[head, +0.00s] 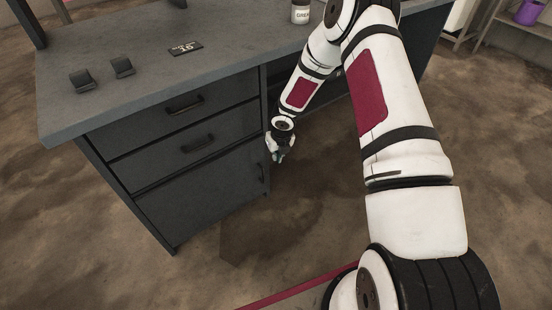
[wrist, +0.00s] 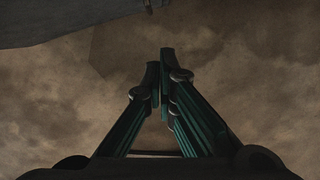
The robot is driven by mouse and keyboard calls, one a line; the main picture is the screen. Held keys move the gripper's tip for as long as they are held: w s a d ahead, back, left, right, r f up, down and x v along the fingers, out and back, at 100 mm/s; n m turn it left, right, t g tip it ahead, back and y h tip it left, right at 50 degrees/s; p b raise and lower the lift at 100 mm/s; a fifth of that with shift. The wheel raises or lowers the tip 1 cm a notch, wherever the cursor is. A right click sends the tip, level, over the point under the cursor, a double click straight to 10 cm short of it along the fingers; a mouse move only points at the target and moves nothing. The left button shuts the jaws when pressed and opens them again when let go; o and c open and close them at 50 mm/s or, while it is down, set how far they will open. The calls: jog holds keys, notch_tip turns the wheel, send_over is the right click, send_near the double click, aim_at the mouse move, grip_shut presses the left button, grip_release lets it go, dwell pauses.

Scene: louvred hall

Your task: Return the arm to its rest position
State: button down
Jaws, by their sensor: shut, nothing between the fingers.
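My gripper (head: 279,157) hangs at the end of my arm in the head view, small and partly in shadow, close to the right front edge of the grey desk's drawers. In the wrist view its two dark green fingers (wrist: 160,68) come together at their tips, with nothing held. Below them is bare brown floor. My white arm with dark red panels reaches up over the desk's right part and bends down to the gripper.
The grey desk (head: 180,75) has drawers with handles. A purple bucket (head: 528,12) is on a shelf at top right. The front floor (head: 130,260) is clear.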

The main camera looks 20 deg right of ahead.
jog(key=p+v, duration=0.1)
jog(key=v, duration=0.4)
jog(key=shift+d+r, duration=0.15)
jog(key=shift+r, duration=0.15)
